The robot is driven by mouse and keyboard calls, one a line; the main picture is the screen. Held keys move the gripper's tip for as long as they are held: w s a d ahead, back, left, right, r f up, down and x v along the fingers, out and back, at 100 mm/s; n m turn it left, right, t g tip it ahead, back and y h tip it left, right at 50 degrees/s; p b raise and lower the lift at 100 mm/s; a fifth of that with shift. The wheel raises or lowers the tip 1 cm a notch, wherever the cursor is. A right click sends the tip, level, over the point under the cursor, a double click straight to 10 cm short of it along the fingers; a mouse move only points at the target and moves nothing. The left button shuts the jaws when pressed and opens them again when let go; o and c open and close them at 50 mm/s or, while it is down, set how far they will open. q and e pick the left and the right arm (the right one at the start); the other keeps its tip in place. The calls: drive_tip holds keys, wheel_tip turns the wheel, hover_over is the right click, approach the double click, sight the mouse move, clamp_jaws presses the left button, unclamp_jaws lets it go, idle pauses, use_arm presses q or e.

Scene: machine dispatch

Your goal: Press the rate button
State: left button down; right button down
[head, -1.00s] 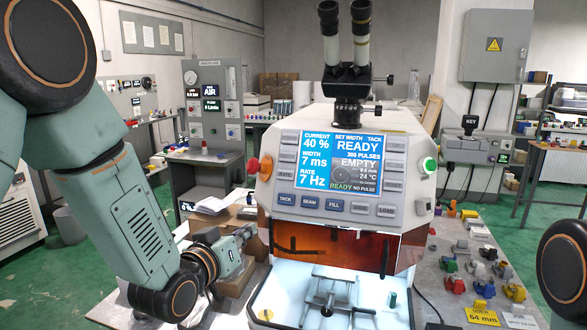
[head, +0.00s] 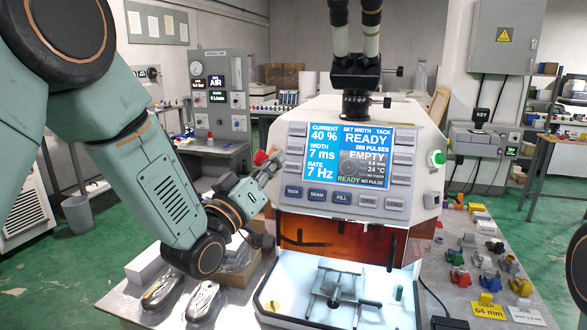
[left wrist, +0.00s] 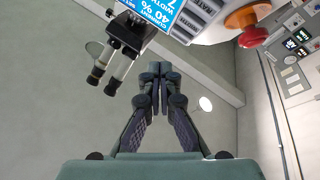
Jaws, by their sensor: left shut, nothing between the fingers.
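The rate button (head: 294,165) is the lowest of the grey buttons left of the blue screen (head: 362,153), beside the line "RATE 7 Hz". My left gripper (head: 273,163) is shut and empty, its tips close to the left of this button. I cannot tell whether they touch it. In the left wrist view the shut fingertips (left wrist: 160,72) point toward the panel. Part of the panel's grey button column (left wrist: 197,17) shows there above them. My right gripper is not in view.
A red-orange knob (head: 260,157) sits on the panel's left side, partly behind my left gripper. Microscope eyepieces (head: 356,45) rise above the machine. A row of buttons (head: 317,196) runs below the screen. Small coloured parts lie on the right table (head: 440,270).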

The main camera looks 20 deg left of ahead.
sight(293, 167)
use_arm(q)
drive_tip(key=w+f+b, duration=0.3)
drive_tip(key=w, duration=0.4)
drive_tip(key=shift+f, duration=0.3)
drive_tip(key=shift+w+d, duration=0.1)
drive_tip(key=shift+d, duration=0.05)
drive_tip(key=shift+w, duration=0.1)
idle(0.4)
drive_tip(key=shift+f, duration=0.1)
idle(0.6)
drive_tip(key=shift+w+f+b, duration=0.15)
drive_tip(key=shift+w+b, duration=0.25)
drive_tip(key=shift+b, duration=0.05)
